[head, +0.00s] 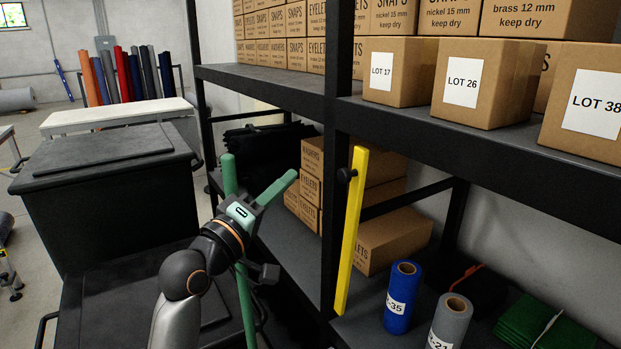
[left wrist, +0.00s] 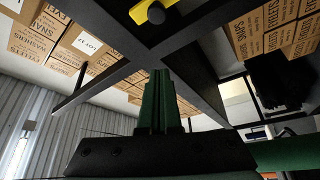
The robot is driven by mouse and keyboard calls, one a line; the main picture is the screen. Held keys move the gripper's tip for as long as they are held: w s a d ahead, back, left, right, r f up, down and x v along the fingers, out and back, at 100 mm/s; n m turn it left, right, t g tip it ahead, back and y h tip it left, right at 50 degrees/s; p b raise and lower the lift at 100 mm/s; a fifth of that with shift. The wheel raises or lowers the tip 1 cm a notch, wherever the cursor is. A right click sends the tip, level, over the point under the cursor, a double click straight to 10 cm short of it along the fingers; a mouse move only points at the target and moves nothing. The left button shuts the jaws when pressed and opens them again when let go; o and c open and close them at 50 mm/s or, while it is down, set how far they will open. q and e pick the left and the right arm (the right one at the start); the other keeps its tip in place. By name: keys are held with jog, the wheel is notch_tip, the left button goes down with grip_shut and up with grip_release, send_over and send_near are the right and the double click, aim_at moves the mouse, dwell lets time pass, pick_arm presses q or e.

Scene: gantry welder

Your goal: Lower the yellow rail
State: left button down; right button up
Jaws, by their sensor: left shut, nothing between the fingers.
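The yellow rail (head: 350,235) stands nearly upright against the black shelf post, slightly tilted, in the head view. A black knob (head: 346,175) sits near its upper part. In the left wrist view, a piece of the yellow rail (left wrist: 127,12) and the black knob (left wrist: 156,13) show at the top edge. My left gripper (head: 292,176) is shut and empty, its green fingers pointing up and right toward the rail. It is to the left of the rail and apart from it. The shut fingers (left wrist: 159,80) also show in the left wrist view. My right gripper is not in view.
Black shelving (head: 285,92) holds labelled cartons (head: 400,72) above. Below are more cartons (head: 385,240), a blue roll (head: 400,305) and a grey roll (head: 448,325). A green tube (head: 246,305) stands close beside my left arm. A black lidded bin (head: 110,210) stands at left.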

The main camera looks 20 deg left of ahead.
pick_arm(q)
jog(key=p+x, duration=0.1)
jog(key=x, duration=0.9)
jog(key=shift+s+d+f+p, duration=0.2)
jog(key=shift+s+d+f, duration=0.4)
jog(key=shift+d, duration=0.15)
jog(key=shift+s+d+f+p, duration=0.2)
jog(key=shift+s+d+f, duration=0.25)
jog(key=shift+d+f, duration=0.25)
jog(key=shift+d+r, duration=0.1)
